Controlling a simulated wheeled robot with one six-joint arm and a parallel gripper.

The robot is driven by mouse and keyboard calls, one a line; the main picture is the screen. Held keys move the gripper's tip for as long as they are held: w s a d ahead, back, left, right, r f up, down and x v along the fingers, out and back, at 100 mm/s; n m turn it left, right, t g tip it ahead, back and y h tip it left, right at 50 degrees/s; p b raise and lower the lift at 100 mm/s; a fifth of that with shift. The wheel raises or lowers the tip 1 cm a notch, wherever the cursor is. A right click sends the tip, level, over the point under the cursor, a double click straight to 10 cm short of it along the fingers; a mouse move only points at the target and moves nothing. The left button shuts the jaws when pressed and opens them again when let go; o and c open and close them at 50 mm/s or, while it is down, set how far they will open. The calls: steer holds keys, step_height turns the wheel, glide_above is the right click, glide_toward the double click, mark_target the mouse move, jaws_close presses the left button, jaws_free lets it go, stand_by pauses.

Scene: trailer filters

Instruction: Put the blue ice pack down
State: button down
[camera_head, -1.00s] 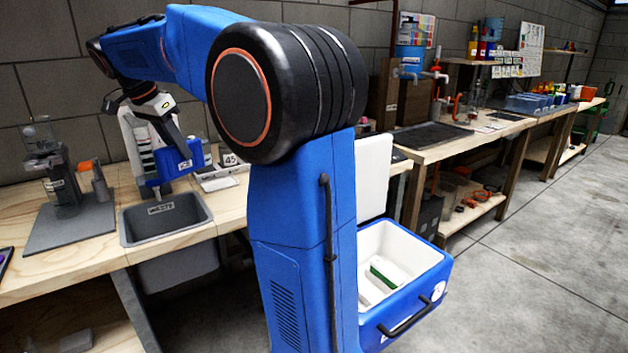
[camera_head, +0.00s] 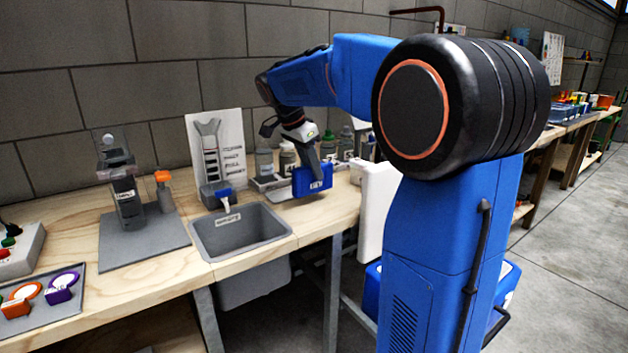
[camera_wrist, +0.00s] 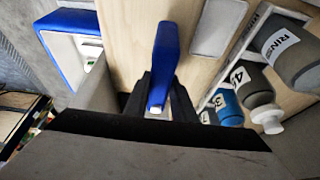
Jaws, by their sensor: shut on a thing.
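The blue ice pack (camera_head: 312,181) is held upright in my gripper (camera_head: 309,163), over the wooden bench (camera_head: 330,211) just right of the grey sink (camera_head: 240,232). A dark shadow lies below it; I cannot tell whether its lower edge touches the bench. In the wrist view, the ice pack (camera_wrist: 166,52) shows edge-on as a narrow blue shape. My gripper (camera_wrist: 160,92) is shut on it, with a dark finger on each side. Bare bench wood shows around it in that view.
Several bottles (camera_head: 286,157) stand behind the ice pack in a tray; they also show at right in the wrist view (camera_wrist: 258,88). A faucet (camera_head: 214,194) stands behind the sink. A blue cooler (camera_head: 372,290) is partly hidden by my arm; its white lid (camera_head: 377,212) stands up.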

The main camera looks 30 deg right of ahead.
mark_target(312, 179)
steer(key=shift+f, duration=1.65)
steer(key=c, duration=1.5)
jaws_free()
steer(key=shift+f, duration=0.1)
steer(key=v, duration=1.2)
steer(key=s+a+f+n+t+y, duration=0.1)
steer(key=s+a+f+n, duration=0.2)
steer(key=s+f+n, duration=0.3)
steer(key=s+a+f+n+t+y, duration=0.2)
steer(key=s+a+f+n, duration=0.2)
steer(key=s+f, duration=0.5)
steer(key=s+a+f+n+t+y, duration=0.1)
steer(key=s+a+f+n, duration=0.2)
steer(key=s+f+n, duration=0.4)
steer(key=shift+s+a+f+n+t+y, duration=0.1)
steer(key=shift+s+a, duration=0.05)
steer(key=shift+s, duration=1.3)
steer(key=shift+s+a+f+n+t+y, duration=0.1)
steer(key=shift+s+f, duration=0.05)
steer(key=shift+s, duration=1.3)
steer(key=shift+s+a+f+n+t+y, duration=0.1)
steer(key=shift+s+a, duration=0.05)
steer(key=shift+s, duration=1.3)
